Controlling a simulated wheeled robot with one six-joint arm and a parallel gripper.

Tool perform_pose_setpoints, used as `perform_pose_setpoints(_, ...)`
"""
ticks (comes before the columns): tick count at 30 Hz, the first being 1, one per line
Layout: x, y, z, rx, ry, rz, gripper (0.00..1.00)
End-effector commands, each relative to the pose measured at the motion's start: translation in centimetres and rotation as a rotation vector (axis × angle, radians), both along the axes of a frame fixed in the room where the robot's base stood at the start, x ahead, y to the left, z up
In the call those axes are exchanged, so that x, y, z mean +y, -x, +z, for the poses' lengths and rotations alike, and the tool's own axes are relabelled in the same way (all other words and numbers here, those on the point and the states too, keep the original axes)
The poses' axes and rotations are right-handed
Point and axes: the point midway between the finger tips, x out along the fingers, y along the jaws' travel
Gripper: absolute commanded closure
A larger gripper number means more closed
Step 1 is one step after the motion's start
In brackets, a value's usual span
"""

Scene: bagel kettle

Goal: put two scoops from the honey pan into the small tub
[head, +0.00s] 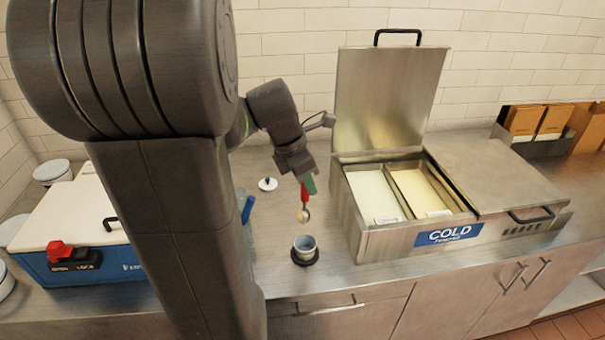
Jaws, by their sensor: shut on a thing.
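My gripper (305,181) points down and is shut on a scoop (304,200) with a red handle. The scoop's metal bowl hangs at the bottom, with something pale in it. The scoop is above and just behind the small tub (305,247), apart from it. The tub is a grey-blue cup, upright on a dark round base. I cannot make out its contents. In the open cold unit, a yellowish pan (420,192) sits on the right and a whiter pan (375,195) on the left. Their labels are too small to read, so I cannot tell which is honey.
The cold unit (385,240) has its left lid (387,95) raised and its right lid (500,175) shut. A small white lid (267,184) lies behind the tub. A blue box (100,265) stands at left. The counter around the tub is clear.

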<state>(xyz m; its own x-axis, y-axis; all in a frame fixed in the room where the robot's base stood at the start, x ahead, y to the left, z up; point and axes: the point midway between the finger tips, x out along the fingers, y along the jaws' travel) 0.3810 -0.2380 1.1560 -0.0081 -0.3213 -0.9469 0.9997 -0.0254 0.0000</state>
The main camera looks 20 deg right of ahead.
Motion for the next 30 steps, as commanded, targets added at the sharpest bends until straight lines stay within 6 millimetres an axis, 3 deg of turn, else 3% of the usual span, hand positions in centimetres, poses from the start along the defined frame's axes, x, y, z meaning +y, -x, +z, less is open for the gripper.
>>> perform_pose_setpoints(30,0.0,0.0,-9.1,0.002,-0.001,-0.002,1.0)
